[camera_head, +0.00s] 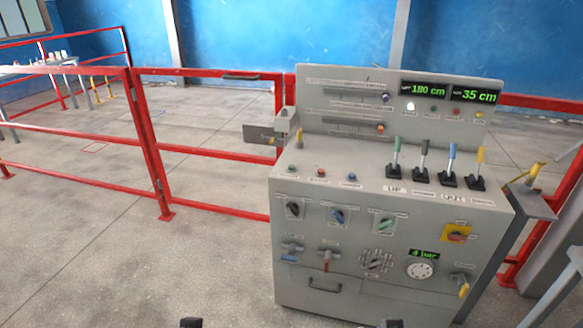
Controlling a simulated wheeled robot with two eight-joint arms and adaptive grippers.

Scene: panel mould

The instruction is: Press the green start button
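A grey control console (300,235) stands right of centre. A small green button (291,169) sits at the left end of its sloped top, with a red button (321,172) and a blue button (352,177) to its right. Their labels are too small to read. Only small dark tips show at the bottom edge, apparently my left gripper (191,322) and my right gripper (390,322). Both are well below and apart from the green button. Whether they are open or shut does not show.
Several coloured levers (424,160) stand on the console's right side. Knobs and valves cover its front, including a yellow-backed switch (457,232). Displays (422,90) read 180 cm and 35 cm. A red railing (145,140) runs behind. The floor at left is clear.

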